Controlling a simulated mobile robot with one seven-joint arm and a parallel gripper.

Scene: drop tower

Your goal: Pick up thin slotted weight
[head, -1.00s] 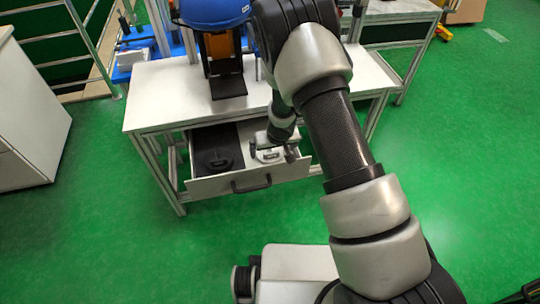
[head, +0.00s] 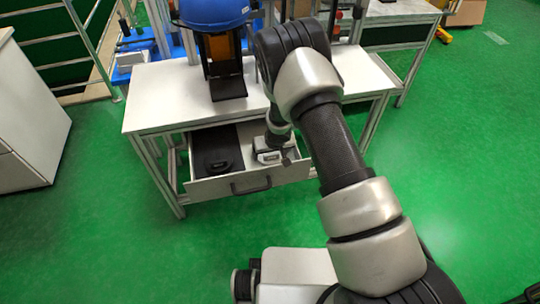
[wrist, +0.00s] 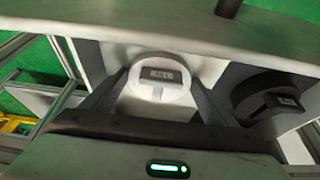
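A pale round slotted weight (wrist: 158,88) with a dark label block on top lies in the right part of the open drawer (head: 215,188). It also shows in the head view (head: 267,157), partly hidden by my gripper. A dark round slotted weight (wrist: 262,98) lies in the drawer's other, dark-lined part; in the head view it is on the left (head: 218,162). My gripper (wrist: 157,80) is open over the pale weight, one dark finger on each side of it. Whether the fingers touch it is unclear.
The drawer front with its black handle (head: 251,186) stands out from under the white table (head: 160,95). The tabletop overhangs the drawer's back. A blue helmet-like object (head: 213,12) is on a stand on the table. Green floor in front is free.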

